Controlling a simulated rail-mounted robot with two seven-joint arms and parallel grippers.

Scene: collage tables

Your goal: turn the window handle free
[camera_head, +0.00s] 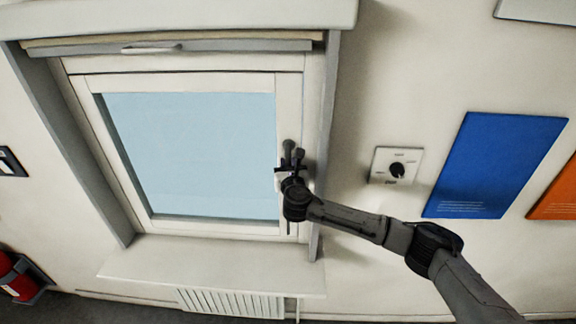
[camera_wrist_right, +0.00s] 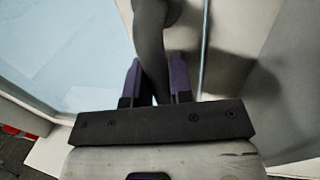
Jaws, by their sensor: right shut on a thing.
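The window (camera_head: 190,150) is a pale frame around a light blue pane, set in a recess in the wall. Its grey handle (camera_head: 289,148) is on the right side of the frame, partly hidden by my right gripper (camera_head: 291,165). In the right wrist view the dark handle (camera_wrist_right: 151,50) runs down between the two purple-sided fingers of my right gripper (camera_wrist_right: 155,82), which is shut on it. I cannot tell the handle's exact angle behind the gripper. The window sash looks closed in its frame. My left gripper is not in view.
A white sill (camera_head: 210,265) juts out below the window, above a radiator (camera_head: 230,303). Right of the window are a dial plate (camera_head: 384,160), a blue panel (camera_head: 495,160) and an orange panel (camera_head: 560,195). A red extinguisher (camera_head: 18,280) is at lower left.

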